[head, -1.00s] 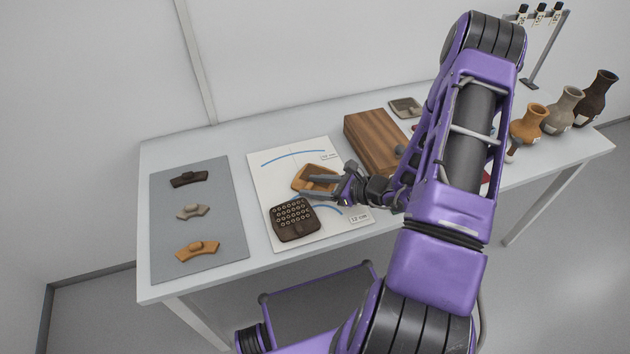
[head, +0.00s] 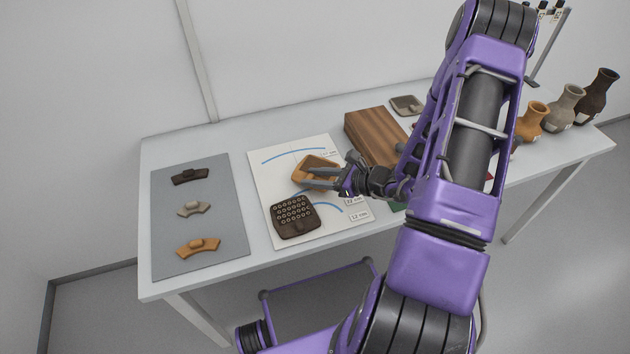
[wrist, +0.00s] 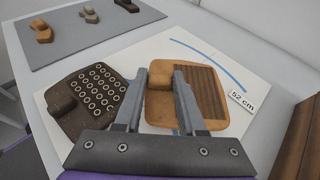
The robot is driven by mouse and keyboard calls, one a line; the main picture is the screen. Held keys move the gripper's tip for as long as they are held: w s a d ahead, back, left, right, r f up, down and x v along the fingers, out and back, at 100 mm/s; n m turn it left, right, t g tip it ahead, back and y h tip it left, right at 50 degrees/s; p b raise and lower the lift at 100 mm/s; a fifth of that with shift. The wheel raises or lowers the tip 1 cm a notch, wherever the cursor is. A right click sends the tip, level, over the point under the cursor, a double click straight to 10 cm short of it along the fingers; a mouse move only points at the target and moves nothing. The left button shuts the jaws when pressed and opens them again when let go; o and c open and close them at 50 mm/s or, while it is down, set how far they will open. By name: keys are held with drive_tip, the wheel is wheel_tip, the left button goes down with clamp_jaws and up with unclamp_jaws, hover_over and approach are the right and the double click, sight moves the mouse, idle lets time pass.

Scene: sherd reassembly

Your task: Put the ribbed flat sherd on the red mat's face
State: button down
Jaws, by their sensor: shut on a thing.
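The ribbed flat sherd (head: 314,170) is a tan-orange plate over the white sheet. In the wrist view its right part is a darker ribbed panel (wrist: 200,88), and a raised knob (wrist: 160,77) stands on its left part. My gripper (wrist: 160,86) is shut on the knob, one finger on each side. In the head view my gripper (head: 318,178) reaches the sherd from the right. The sherd seems held a little above the sheet. A sliver of red (head: 489,171), perhaps the red mat, shows beside my arm; my arm hides the rest.
A dark sherd with ring marks (head: 295,216) lies close by on the white sheet (head: 270,172). A grey mat (head: 215,235) with several small sherds is at left. A wooden block (head: 374,138) stands right of the sheet. Vases (head: 567,106) stand at the far right.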

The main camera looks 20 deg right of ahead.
wheel_tip(320, 180, up, 7)
drive_tip(key=shift+r+p, duration=0.2)
drive_tip(key=shift+p, duration=0.2)
drive_tip(key=w+a+r+m+t+h, duration=0.2)
drive_tip(key=a+r+m+h, duration=0.1)
drive_tip(key=a+r, duration=0.1)
drive_tip(key=shift+w+a+r, duration=0.25)
drive_tip(key=shift+w+a, duration=0.05)
drive_tip(key=shift+a, duration=0.2)
drive_tip(key=shift+d, duration=0.1)
